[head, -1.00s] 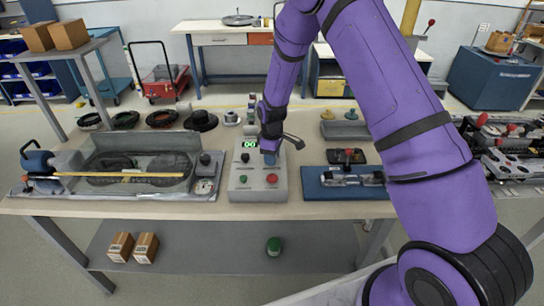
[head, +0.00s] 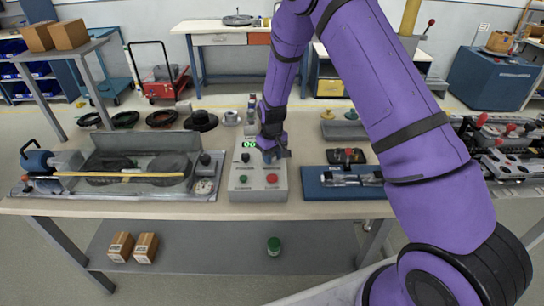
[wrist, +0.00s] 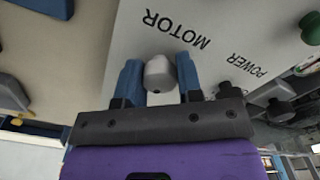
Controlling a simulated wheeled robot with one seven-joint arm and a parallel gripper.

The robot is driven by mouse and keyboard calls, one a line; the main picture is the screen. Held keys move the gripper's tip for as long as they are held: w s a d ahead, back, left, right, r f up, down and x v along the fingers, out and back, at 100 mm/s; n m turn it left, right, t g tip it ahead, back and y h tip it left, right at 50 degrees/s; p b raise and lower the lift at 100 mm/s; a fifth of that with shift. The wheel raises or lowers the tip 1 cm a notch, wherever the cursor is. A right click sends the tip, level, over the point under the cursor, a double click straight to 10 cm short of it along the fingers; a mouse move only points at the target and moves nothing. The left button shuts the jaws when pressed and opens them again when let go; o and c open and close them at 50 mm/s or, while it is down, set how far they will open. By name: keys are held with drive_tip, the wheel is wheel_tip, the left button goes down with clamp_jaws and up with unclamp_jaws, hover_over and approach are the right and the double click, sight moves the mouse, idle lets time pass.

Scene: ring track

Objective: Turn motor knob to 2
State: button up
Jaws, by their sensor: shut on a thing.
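The grey control box (head: 258,190) stands on the bench in the head view, with a green display (head: 248,143), a green button (head: 243,179) and a red button (head: 272,178). My gripper (head: 268,155) is over the upper right of the box. In the wrist view its two blue fingers (wrist: 157,80) are shut on the light grey motor knob (wrist: 159,72), one on each side. The word MOTOR is printed beside the knob, upside down in this view. POWER is printed near a dark knob (wrist: 230,91). I cannot read the knob's setting or any scale.
A clear-covered track unit (head: 130,170) sits left of the box. A blue tray (head: 341,182) with a small device lies to its right. The green button (wrist: 311,27) shows at the wrist view's edge. Bare bench lies in front of the box.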

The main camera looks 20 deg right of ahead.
drive_tip(key=shift+m, duration=0.7)
drive_tip(key=o, duration=0.9)
wheel_tip(320, 180, up, 11)
drive_tip(key=shift+f, duration=0.1)
idle(0.3)
